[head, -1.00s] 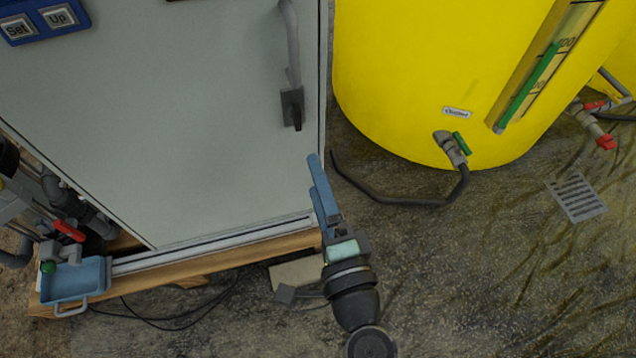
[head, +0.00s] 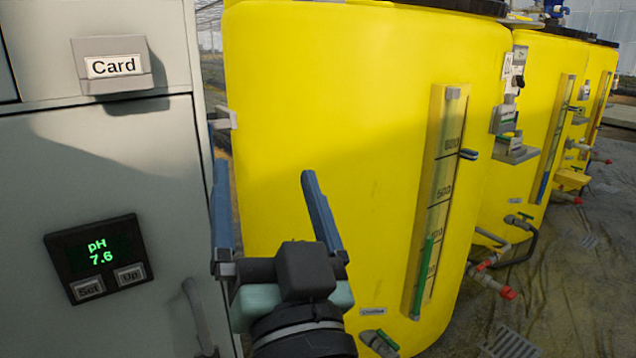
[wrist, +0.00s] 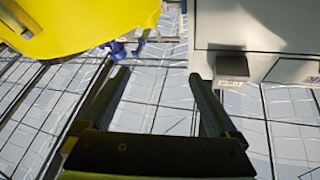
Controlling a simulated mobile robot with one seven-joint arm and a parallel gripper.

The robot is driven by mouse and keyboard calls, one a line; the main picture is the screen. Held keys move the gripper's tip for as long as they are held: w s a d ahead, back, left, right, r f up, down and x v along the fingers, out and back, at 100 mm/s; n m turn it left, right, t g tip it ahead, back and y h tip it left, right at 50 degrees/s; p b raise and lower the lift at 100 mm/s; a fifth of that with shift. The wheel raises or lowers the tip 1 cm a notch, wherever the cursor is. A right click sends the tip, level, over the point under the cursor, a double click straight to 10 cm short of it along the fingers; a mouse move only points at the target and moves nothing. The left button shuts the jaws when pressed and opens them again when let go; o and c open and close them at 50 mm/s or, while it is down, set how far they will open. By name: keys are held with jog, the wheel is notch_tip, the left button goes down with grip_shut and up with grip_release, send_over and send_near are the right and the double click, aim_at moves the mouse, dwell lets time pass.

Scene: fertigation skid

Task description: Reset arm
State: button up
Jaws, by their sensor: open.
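My gripper (head: 262,178) is raised in front of the gap between the grey cabinet (head: 90,180) and the large yellow tank (head: 340,120) in the head view. Its two blue fingers point up and stand wide apart, with nothing between them. In the wrist view my gripper (wrist: 158,85) is also open and empty. Beyond it there is a gridded, pale surface, with the yellow tank (wrist: 70,25) at upper left and the cabinet (wrist: 255,25) at upper right.
The cabinet carries a card holder (head: 112,66) and a pH display (head: 98,258) reading 7.6, with Set and Up buttons. The tank has a level gauge (head: 440,200) and a low valve (head: 380,343). More yellow tanks (head: 530,120) stand at right. Floor with a drain grate (head: 512,343) is open at lower right.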

jog(key=s+d+r+t+h+p, duration=0.1)
jog(key=s+d+r+t+h, duration=0.15)
jog(key=r, duration=0.45)
jog(key=s+d+r+t+h+p, duration=0.1)
jog(key=s+r+h, duration=0.15)
jog(key=r, duration=0.35)
jog(key=s+d+r+t+h+p, duration=0.1)
jog(key=s+r+t, duration=0.1)
jog(key=s+r, duration=0.35)
notch_tip(320, 180, up, 37)
jog(key=w+p, duration=0.2)
jog(key=p, duration=3.4)
jog(key=shift+w, duration=0.15)
jog(key=shift+r, duration=0.1)
